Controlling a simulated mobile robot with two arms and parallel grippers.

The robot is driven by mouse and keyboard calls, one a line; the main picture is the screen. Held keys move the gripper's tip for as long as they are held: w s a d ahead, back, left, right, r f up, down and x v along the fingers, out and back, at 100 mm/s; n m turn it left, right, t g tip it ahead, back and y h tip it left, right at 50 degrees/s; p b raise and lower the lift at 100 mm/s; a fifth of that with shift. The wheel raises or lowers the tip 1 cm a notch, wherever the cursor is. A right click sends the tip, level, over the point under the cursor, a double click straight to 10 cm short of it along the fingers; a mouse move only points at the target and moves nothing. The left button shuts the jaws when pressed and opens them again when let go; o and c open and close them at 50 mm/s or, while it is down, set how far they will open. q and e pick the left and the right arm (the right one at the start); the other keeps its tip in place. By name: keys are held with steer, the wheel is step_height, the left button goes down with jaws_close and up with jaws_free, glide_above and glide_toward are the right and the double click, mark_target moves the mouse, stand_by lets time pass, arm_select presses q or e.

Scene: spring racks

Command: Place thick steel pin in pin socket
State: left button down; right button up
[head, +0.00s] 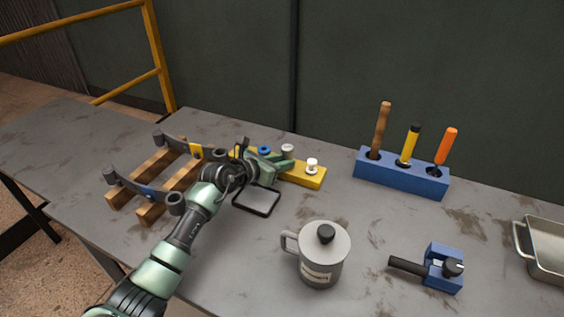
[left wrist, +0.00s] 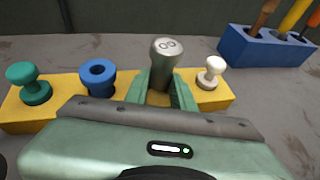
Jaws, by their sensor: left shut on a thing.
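The thick steel pin (left wrist: 166,62) stands upright between the green fingers of my left gripper (left wrist: 164,92), which is shut on it. In the head view the pin's grey top (head: 287,148) shows just above my left gripper (head: 284,164). The yellow block (left wrist: 60,95) lies below; it also shows in the head view (head: 310,181). The pin stands over the block, between a blue ring (left wrist: 98,76) and a white knob (left wrist: 211,72). The fingers hide the pin's lower end and its socket, so I cannot tell how deep it sits. My right gripper is out of view.
A green knob (left wrist: 30,82) stands on the block's left end. A wooden rack with curved springs (head: 160,172) is to the left. A blue tool holder (head: 400,180), grey lidded mug (head: 322,262), blue clamp (head: 443,268) and metal tray (head: 545,262) stand to the right.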

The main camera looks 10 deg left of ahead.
arm_select(q)
steer(key=shift+r, duration=0.2)
steer(key=shift+s+f+b, duration=0.1)
steer(key=shift+f+b, duration=0.25)
steer(key=shift+f, duration=0.35)
steer(key=c, duration=1.2)
jaws_free()
steer(key=shift+f, duration=0.15)
steer(key=shift+s+f, duration=0.1)
steer(key=shift+f, duration=0.1)
steer(key=shift+r, duration=0.25)
steer(key=v, duration=0.4)
steer(key=r+v, duration=0.1)
steer(key=v, duration=0.7)
steer(key=shift+r+p, duration=0.25)
steer(key=shift+p, duration=0.15)
